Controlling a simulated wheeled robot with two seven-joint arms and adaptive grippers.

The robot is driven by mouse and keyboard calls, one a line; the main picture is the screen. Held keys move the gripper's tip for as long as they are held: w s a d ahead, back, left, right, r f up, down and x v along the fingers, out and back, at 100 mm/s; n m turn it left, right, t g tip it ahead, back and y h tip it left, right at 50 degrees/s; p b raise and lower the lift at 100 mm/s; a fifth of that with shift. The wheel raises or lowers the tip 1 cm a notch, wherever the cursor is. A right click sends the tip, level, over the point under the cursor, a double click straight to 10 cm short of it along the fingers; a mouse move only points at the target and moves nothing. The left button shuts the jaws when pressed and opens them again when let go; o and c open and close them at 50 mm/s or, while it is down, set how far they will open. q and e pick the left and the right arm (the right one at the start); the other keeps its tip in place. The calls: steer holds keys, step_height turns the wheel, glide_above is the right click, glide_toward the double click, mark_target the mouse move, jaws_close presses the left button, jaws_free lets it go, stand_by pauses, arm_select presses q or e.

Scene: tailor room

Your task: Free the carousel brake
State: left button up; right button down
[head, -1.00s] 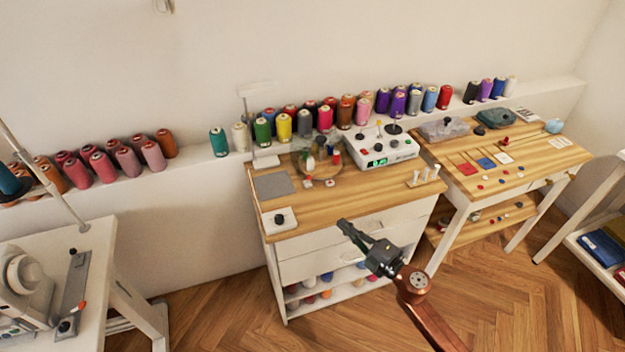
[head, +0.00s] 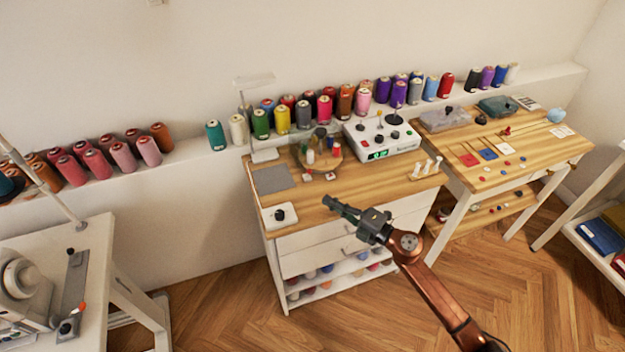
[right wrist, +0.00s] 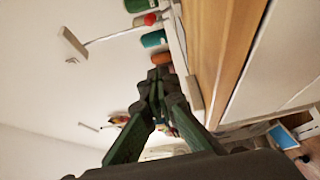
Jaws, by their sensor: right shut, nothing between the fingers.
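The carousel looks like a round wooden turntable (head: 332,164) with small spools standing on it, at the back of the middle wooden table (head: 375,196). Two small pale pieces with dark red tops (head: 330,177) lie at its front edge. A white box with a black knob (head: 279,215) sits at the table's front left corner. I cannot tell which part is the brake. My right gripper (head: 330,203) is shut and empty, in front of the carousel near the table's front edge; its fingertips meet in the right wrist view (right wrist: 158,80). My left gripper is out of view.
A white control box (head: 385,140) with knobs and a green display stands right of the carousel. White pegs (head: 427,168) stand at the table's right. A grey pad (head: 272,179) lies left. Thread cones line the ledge behind. Another work table (head: 500,165) stands right.

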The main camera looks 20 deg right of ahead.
mark_target(308, 173)
steer(key=b+x, duration=0.2)
steer(key=x, duration=0.7)
steer(key=shift+w+f, duration=0.15)
steer(key=shift+w, duration=0.2)
steer(key=shift+w+d+b, duration=0.6)
steer(key=shift+w+d, duration=0.25)
steer(key=shift+d, duration=0.15)
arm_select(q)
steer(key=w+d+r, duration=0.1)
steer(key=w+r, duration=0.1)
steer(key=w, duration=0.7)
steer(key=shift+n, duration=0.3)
arm_select(e)
steer(key=shift+w+d, duration=0.3)
steer(key=shift+w, duration=0.05)
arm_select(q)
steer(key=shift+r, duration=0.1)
